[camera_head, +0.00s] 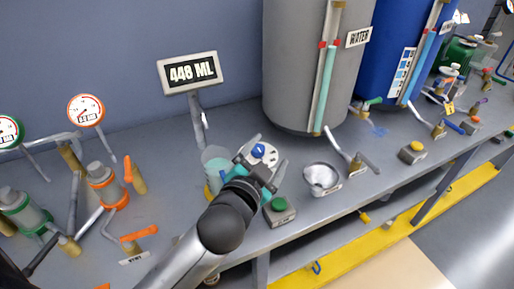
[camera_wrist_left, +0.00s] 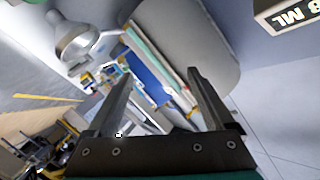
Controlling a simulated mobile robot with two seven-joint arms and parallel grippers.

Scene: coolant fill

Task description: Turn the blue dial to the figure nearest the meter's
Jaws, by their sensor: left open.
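The meter (camera_head: 189,73) is a white-framed sign on a post and reads 448 ML; a corner of it shows upside down in the left wrist view (camera_wrist_left: 293,17). A small round blue-and-white piece (camera_head: 258,150), which looks like the blue dial, shows at my left gripper (camera_head: 263,163) in the head view. Its figures are too small to read. The gripper is open, its fingers apart; I cannot tell whether they touch the piece. In the left wrist view the open fingers (camera_wrist_left: 160,98) have no dial clearly between them. My right gripper is not in view.
A clear cup with teal liquid (camera_head: 215,166) stands left of the gripper. A green button box (camera_head: 279,209) and a metal funnel (camera_head: 321,178) are to its right. A grey WATER tank (camera_head: 300,75) and blue tank (camera_head: 392,50) stand behind. Valves and gauges crowd the left.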

